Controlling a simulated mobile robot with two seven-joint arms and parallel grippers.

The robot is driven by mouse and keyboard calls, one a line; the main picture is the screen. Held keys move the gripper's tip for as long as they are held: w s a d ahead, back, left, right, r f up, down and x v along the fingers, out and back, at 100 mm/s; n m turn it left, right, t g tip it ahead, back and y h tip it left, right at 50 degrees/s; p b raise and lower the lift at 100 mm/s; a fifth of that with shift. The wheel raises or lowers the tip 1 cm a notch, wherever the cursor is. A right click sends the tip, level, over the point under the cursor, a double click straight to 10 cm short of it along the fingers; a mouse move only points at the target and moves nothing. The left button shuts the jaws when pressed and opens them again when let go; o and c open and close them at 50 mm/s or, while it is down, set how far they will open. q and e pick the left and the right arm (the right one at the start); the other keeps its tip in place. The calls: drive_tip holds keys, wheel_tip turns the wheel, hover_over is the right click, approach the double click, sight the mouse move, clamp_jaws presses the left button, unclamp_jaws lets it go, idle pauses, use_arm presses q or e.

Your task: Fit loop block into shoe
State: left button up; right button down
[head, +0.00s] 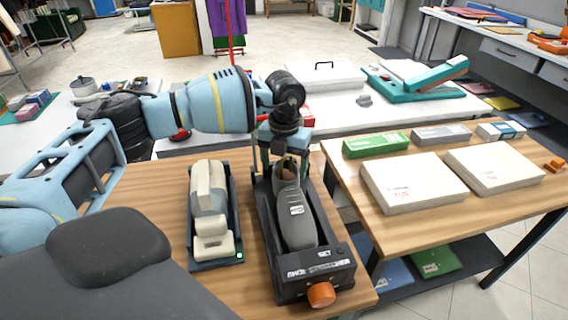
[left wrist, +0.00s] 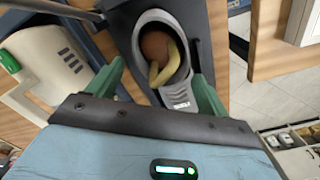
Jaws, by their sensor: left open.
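A grey shoe (head: 297,222) sits in a black stand (head: 333,266) with an orange knob on the wooden table. In the left wrist view, the shoe (left wrist: 178,97) has its opening facing the camera. Inside the opening are a brown rounded part (left wrist: 154,45) and a pale yellow loop (left wrist: 167,66); these look like the loop block, and how deep it sits I cannot tell. My left gripper (head: 284,160) is over the shoe's opening. Its green fingers (left wrist: 158,78) are apart, one on each side of the opening, and not closed on the loop. My right gripper is not in view.
A dark tray (head: 234,222) with cream blocks (head: 209,196) lies left of the stand. White boxes (head: 414,182) and a green box (head: 376,145) stand on the table to the right, across a gap. A white counter with a teal press (head: 415,84) is behind.

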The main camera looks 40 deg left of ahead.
sight(284, 178)
use_arm(q)
drive_tip(key=shift+r, duration=0.1)
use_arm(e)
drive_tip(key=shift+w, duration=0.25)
use_arm(q)
drive_tip(key=shift+r, duration=0.3)
wheel_tip(284, 178, up, 12)
drive_tip(key=shift+r, duration=0.2)
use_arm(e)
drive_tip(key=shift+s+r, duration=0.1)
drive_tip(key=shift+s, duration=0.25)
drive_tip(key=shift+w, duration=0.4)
